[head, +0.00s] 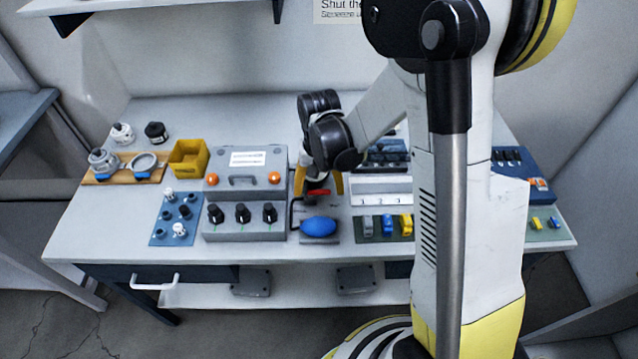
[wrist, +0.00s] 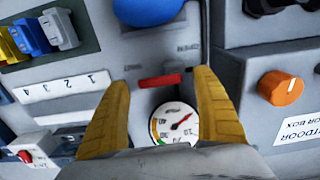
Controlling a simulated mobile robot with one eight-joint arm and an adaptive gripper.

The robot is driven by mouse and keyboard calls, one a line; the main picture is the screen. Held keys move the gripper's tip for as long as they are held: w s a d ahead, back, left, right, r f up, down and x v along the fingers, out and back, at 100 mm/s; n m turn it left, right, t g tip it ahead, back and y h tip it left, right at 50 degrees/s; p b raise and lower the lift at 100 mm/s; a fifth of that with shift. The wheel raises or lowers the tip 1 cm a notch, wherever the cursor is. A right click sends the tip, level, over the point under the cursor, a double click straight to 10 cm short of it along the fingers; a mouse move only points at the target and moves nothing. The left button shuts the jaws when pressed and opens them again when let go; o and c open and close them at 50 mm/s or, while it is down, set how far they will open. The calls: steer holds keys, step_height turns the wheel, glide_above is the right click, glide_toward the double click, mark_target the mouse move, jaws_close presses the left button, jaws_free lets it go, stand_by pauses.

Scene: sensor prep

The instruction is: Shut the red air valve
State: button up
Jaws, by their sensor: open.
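The red air valve (head: 318,192) is a small red lever on a grey panel in the middle of the bench. My gripper (head: 319,187) points down over the valve. In the wrist view its two yellow fingers (wrist: 161,84) are open, one on each side of the lever, with visible gaps. The lever is not gripped. The small labels by the lever are too blurred to read.
A blue bulb (head: 319,227) sits in front of the valve. A grey box with orange knobs (head: 245,168) and black dials (head: 242,212) stand close on the left. A numbered white strip (head: 380,199) and colored blocks (head: 387,224) lie right. Bare bench shows at front left.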

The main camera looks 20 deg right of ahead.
mark_target(319, 191)
step_height(319, 191, up, 12)
stand_by(0.4)
stand_by(0.3)
steer(key=s+r+n+t, duration=0.3)
steer(key=s+r+t, duration=0.4)
steer(key=s, duration=0.7)
steer(key=shift+d+r, duration=0.25)
steer(key=shift+r, duration=0.35)
